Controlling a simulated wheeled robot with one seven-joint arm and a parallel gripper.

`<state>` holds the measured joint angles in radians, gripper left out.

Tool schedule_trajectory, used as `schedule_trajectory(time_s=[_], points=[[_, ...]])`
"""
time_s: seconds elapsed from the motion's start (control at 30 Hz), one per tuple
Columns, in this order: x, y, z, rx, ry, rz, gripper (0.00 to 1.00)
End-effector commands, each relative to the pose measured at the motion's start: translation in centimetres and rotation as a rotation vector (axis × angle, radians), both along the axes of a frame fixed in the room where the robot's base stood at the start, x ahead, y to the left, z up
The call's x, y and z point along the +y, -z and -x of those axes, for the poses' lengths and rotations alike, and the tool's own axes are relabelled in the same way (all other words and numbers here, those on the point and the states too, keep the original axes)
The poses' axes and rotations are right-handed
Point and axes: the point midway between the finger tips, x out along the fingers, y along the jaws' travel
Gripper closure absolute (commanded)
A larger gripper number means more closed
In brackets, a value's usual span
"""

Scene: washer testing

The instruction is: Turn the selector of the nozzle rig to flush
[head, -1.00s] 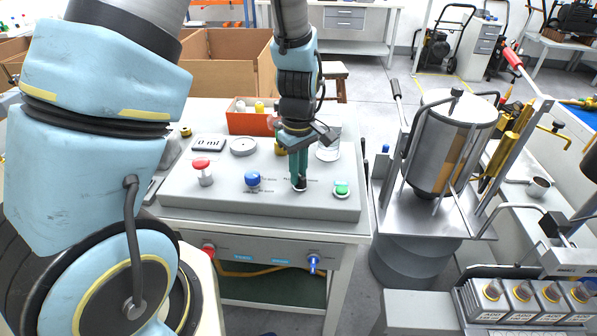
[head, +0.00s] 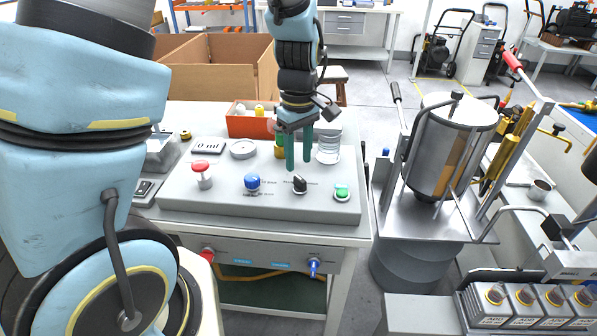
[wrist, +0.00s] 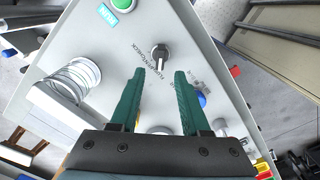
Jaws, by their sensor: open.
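The selector is a small black knob (head: 299,184) on the sloped grey panel of the nozzle rig (head: 225,207). In the wrist view the knob (wrist: 160,56) sits just beyond my fingertips, with a ridged grip and small lettering around it. I cannot read its setting for certain. My gripper (head: 299,168) is open, its two green fingers apart and empty. It points down just above and behind the knob, apart from it. The wrist view also shows the open fingers (wrist: 159,73).
The panel also carries a red mushroom button (head: 201,168), a blue button (head: 252,181), a green button (head: 342,191) and a "0 ml" display (head: 208,146). A clear coiled cylinder (head: 329,150) and an orange bin (head: 245,124) stand behind. A metal tank (head: 447,150) stands right.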

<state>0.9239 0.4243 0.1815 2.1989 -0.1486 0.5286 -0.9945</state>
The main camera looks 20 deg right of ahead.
Motion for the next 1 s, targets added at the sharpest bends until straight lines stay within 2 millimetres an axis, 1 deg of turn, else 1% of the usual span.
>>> schedule_trajectory(time_s=[0.03, 0.1, 0.2, 0.3, 0.47, 0.87, 0.97, 1.0], points=[[-0.1, -1.0, -0.1, -0.004, 0.002, 0.004, 0.54], [-0.1, -2.2, 0.0, -0.003, 0.001, 0.003, 0.54], [-0.1, -3.7, -0.1, -0.002, 0.001, 0.003, 0.54], [0.0, -4.6, -0.1, -0.002, 0.001, 0.002, 0.54], [0.0, -5.1, 0.0, 0.000, 0.000, -0.001, 0.54], [0.2, -5.1, -0.1, 0.000, 0.001, 0.000, 0.54], [1.5, -5.2, -0.6, -0.003, 0.014, 0.005, 0.54], [2.5, -5.2, -1.0, -0.005, 0.026, 0.009, 0.54]])
